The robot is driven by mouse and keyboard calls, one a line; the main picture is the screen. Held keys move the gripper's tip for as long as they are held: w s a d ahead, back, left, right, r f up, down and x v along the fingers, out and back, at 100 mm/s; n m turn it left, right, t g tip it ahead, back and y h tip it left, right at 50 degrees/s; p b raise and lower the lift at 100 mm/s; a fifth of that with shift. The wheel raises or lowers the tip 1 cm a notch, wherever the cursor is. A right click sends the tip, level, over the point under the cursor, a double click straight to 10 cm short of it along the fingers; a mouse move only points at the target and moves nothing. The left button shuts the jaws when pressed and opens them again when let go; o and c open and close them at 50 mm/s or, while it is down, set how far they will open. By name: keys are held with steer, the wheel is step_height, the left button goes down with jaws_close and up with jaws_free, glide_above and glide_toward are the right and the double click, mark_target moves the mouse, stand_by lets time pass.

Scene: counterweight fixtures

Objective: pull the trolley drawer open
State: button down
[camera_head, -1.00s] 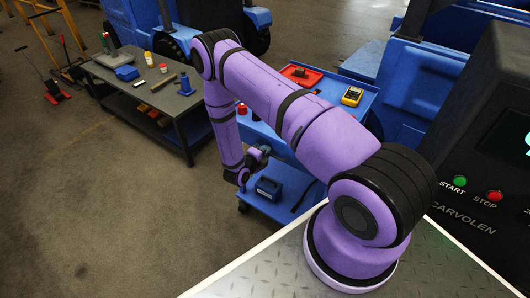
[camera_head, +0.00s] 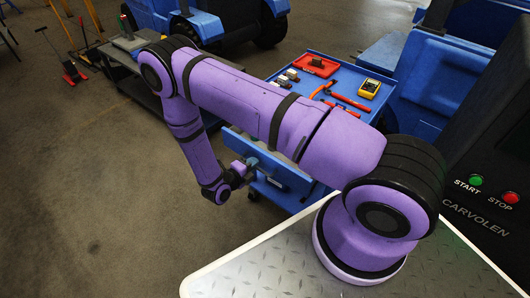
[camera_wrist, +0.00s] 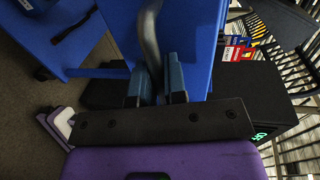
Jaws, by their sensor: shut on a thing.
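The blue trolley (camera_head: 347,68) stands behind my arm in the head view, with tools on its top. My gripper (camera_head: 248,166) is at the drawer front. In the wrist view my gripper (camera_wrist: 160,84) is shut on a grey curved drawer handle (camera_wrist: 149,33), which lies between the two fingers. The blue drawer front (camera_wrist: 200,42) is beside the handle there.
A red tray (camera_head: 316,65), a yellow meter (camera_head: 369,88) and red-handled tools lie on the trolley top. A dark workbench (camera_head: 135,80) stands behind my arm at left. The floor (camera_head: 90,190) at left is clear. A control panel (camera_head: 485,205) is at right.

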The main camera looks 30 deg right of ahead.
steer(key=f+v, duration=0.2)
steer(key=v, duration=0.9)
steer(key=shift+a+f, duration=0.15)
steer(key=shift+a, duration=0.05)
steer(key=c, duration=1.2)
jaws_free()
steer(key=v, duration=1)
steer(key=shift+a, duration=0.35)
steer(key=shift+s, duration=0.15)
